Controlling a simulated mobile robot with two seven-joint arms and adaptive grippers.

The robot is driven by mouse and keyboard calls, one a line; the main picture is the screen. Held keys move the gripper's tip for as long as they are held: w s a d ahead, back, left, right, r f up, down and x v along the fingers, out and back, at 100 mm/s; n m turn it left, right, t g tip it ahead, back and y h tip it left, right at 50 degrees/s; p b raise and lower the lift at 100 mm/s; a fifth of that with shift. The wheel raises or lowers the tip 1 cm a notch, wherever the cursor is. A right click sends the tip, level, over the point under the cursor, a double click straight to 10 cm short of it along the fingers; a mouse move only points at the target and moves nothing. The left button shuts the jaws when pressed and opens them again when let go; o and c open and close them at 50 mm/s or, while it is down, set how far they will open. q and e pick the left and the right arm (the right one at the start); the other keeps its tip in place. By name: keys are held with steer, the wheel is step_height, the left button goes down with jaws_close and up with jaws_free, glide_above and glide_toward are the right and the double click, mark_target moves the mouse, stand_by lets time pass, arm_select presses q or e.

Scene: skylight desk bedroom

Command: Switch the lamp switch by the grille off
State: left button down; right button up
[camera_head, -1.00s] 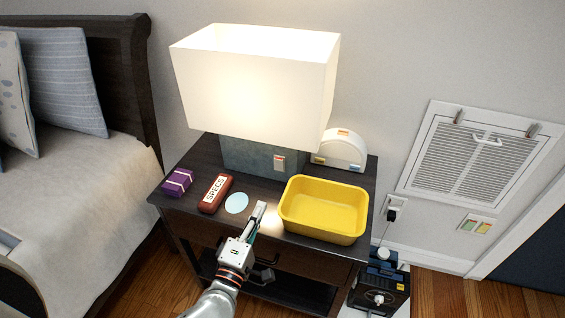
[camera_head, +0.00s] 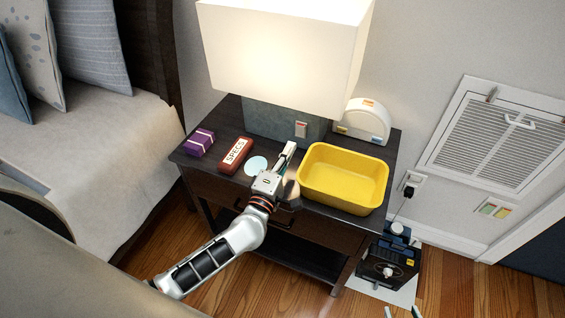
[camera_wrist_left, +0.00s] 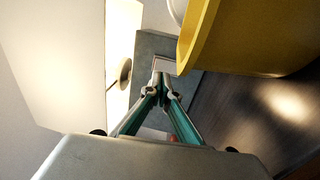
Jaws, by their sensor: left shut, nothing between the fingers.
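A lit lamp with a white shade (camera_head: 285,50) stands on the nightstand. Its grey base (camera_head: 265,122) carries a small red and white switch (camera_head: 301,129). A wall grille (camera_head: 497,140) is at the right, with a switch plate (camera_head: 495,209) below it that has a green and an orange part. My left gripper (camera_head: 287,152) is shut and empty, in front of the lamp base and left of the yellow bin; its closed tips show in the left wrist view (camera_wrist_left: 161,84). Two tips of my right gripper (camera_head: 402,312) show apart at the bottom edge.
The yellow bin (camera_head: 345,203) is close beside my left gripper. A pale blue disc (camera_head: 255,165), red SPECS case (camera_head: 235,154) and purple box (camera_head: 199,142) lie left. A white arched object (camera_head: 368,117) is behind. A black device (camera_head: 385,268) stands on the floor.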

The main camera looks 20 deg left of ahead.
mark_target(300, 128)
arm_select(q)
steer(key=w, duration=0.5)
steer(key=shift+w+d+r, duration=0.1)
steer(key=shift+w+r, duration=0.2)
steer(key=shift+w, duration=0.05)
steer(key=shift+w+r, duration=0.35)
steer(key=shift+w, duration=0.1)
steer(key=shift+f, duration=0.1)
